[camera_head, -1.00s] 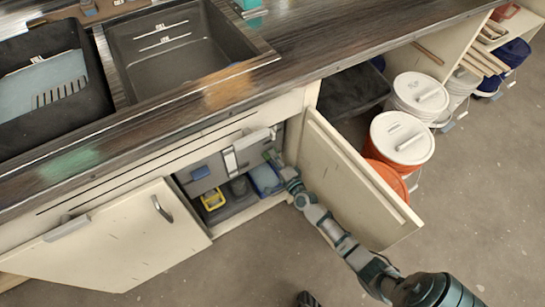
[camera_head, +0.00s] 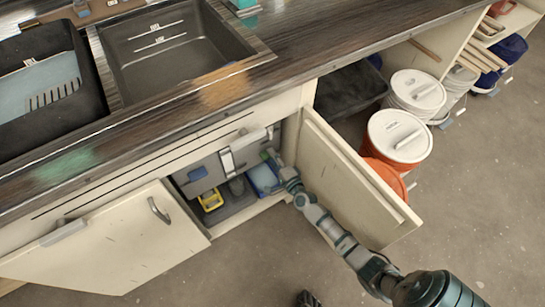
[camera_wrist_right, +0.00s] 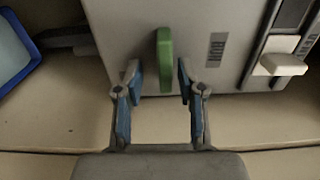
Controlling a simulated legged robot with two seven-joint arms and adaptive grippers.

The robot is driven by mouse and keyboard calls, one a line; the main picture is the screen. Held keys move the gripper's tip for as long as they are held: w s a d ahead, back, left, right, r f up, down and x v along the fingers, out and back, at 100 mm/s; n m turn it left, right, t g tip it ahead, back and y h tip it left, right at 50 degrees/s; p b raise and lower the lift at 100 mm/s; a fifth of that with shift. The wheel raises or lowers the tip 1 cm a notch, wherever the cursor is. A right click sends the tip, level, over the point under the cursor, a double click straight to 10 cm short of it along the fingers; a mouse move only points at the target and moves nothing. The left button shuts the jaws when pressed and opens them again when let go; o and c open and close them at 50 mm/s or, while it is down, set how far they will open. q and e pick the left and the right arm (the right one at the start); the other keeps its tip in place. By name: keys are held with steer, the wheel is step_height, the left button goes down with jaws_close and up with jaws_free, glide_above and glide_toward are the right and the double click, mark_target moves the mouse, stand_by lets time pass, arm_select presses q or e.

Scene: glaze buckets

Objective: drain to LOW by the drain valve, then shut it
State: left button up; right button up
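The grey tank (camera_head: 205,172) sits inside the open cabinet under the sink; its front also fills the top of the right wrist view (camera_wrist_right: 120,30). A green valve lever (camera_wrist_right: 164,58) points straight along the tank face beside a small dark label. My right gripper (camera_wrist_right: 158,72) is open, with one blue-padded finger on each side of the lever and gaps to both. In the head view the gripper (camera_head: 275,160) is small and reaches into the cabinet. A white slider (camera_wrist_right: 283,64) sits on a dark gauge strip right of the lever.
Cabinet doors stand open at left (camera_head: 110,240) and right (camera_head: 350,180), the right one close beside my arm. A blue tray (camera_head: 264,178) and a yellow container (camera_head: 210,199) are in the cabinet. Lidded buckets (camera_head: 400,136) stand under the counter at right.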

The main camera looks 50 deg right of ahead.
steer(key=v, duration=1.2)
steer(key=shift+f, duration=0.15)
